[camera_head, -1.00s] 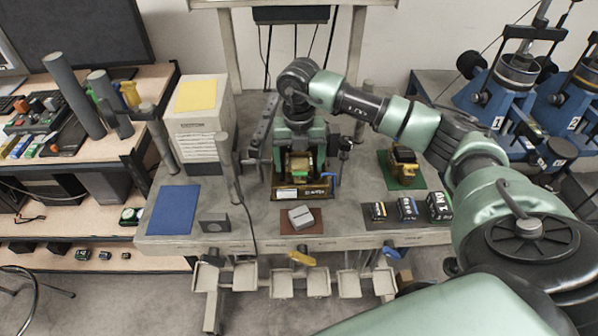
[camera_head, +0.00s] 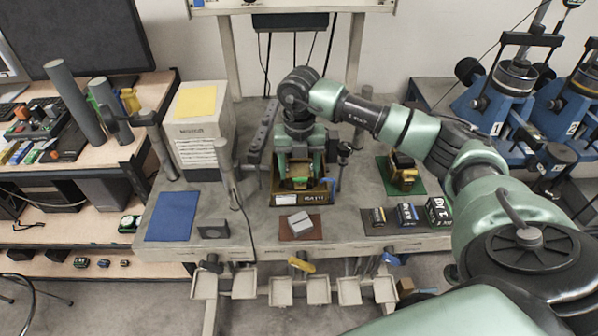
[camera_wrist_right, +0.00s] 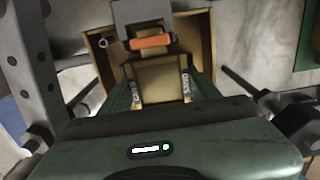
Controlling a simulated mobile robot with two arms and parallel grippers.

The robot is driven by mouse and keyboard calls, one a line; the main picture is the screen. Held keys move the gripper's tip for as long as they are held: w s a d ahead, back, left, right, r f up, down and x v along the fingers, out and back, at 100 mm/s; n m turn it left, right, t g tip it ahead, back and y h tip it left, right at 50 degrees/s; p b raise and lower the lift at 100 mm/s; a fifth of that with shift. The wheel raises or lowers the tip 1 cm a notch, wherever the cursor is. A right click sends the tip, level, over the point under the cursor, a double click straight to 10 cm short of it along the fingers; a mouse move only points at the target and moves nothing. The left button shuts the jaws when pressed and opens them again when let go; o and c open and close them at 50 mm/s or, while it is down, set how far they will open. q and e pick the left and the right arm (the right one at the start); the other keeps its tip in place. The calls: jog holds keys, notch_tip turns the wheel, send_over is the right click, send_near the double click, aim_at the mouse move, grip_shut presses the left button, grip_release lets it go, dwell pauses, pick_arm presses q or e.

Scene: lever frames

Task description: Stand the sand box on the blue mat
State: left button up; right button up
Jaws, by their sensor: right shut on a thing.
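The blue mat (camera_head: 173,216) lies flat and bare at the bench's left front. My right gripper (camera_head: 299,172) points down over an open brown crate (camera_head: 285,199) at the middle of the bench. It is shut on a tan box, which I take for the sand box (camera_wrist_right: 160,82); the right wrist view shows the box between dark fingers (camera_wrist_right: 159,95), with lettering along its sides. The box is inside the crate's outline; whether it touches the bottom is hidden. My left gripper is not in view.
A white cabinet (camera_head: 199,135) with a yellow sheet stands behind the blue mat. A thin post (camera_head: 231,175) and a small grey block (camera_head: 213,229) stand between mat and crate. A grey block on a brown mat (camera_head: 300,236) lies in front; labelled blocks (camera_head: 408,214) stand right.

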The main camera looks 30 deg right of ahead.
aim_at(298, 169)
jog(key=shift+s+a+f, duration=0.1)
jog(key=shift+a+f, duration=0.15)
jog(key=shift+w+r+p, duration=0.35)
jog(key=shift+r+p, duration=0.4)
jog(key=shift+r, duration=0.1)
jog(key=shift+d+r+p, duration=0.2)
jog(key=shift+r+p, duration=1.55)
jog(key=shift+r, duration=1.2)
jog(key=shift+f, duration=0.1)
